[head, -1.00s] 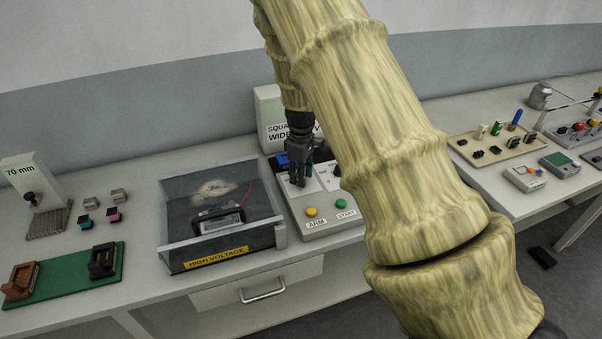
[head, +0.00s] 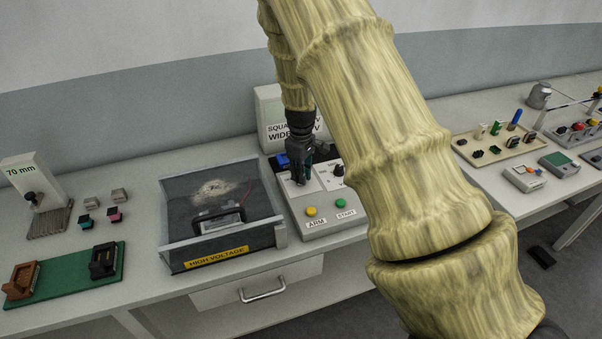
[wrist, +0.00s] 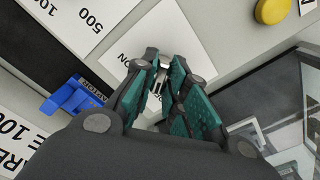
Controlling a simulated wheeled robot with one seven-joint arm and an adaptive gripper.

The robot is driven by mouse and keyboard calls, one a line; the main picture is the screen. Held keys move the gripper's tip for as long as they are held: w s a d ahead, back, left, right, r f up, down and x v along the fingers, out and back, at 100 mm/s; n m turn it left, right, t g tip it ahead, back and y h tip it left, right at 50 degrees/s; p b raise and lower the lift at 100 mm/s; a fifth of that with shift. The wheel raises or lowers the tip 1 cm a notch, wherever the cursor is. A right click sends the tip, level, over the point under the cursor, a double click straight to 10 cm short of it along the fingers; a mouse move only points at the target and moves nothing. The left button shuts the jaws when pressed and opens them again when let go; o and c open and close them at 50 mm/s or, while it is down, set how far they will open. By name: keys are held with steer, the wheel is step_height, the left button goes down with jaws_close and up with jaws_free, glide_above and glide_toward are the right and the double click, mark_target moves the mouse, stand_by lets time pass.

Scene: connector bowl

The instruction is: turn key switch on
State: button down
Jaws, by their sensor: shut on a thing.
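The key switch (wrist: 157,78) is a small light metal piece on a white label of the control box, seen in the wrist view between my fingertips. Most of it is hidden by the fingers. My gripper (wrist: 160,72) points down at the box and is shut on the key switch; it also shows in the head view (head: 301,182). The control box (head: 330,222) stands on the bench, with a yellow ARM button (head: 311,212) and a green START button (head: 341,203) at its front. Part of the label reads "ON" in the wrist view.
A blue part (wrist: 72,97) sits close beside my fingers. The high-voltage tray (head: 270,236) with glassy walls stands just left of the box. A black knob (head: 339,171) is to the right. Further right lies a beige tray (head: 522,148) of small parts.

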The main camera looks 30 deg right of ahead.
steer(key=m, duration=0.4)
steer(key=shift+r+p, duration=0.1)
steer(key=shift+p, duration=0.3)
steer(key=m, duration=0.4)
steer(key=shift+p, duration=0.35)
steer(key=m, duration=0.4)
steer(key=shift+w+m+p, duration=0.1)
steer(key=shift+m+p, duration=0.2)
steer(key=shift+p, duration=0.1)
steer(key=shift+m+p, duration=0.3)
steer(key=shift+m, duration=1.6)
steer(key=c, duration=1.4)
jaws_free()
steer(key=shift+c, duration=0.2)
step_height(320, 180, up, 12)
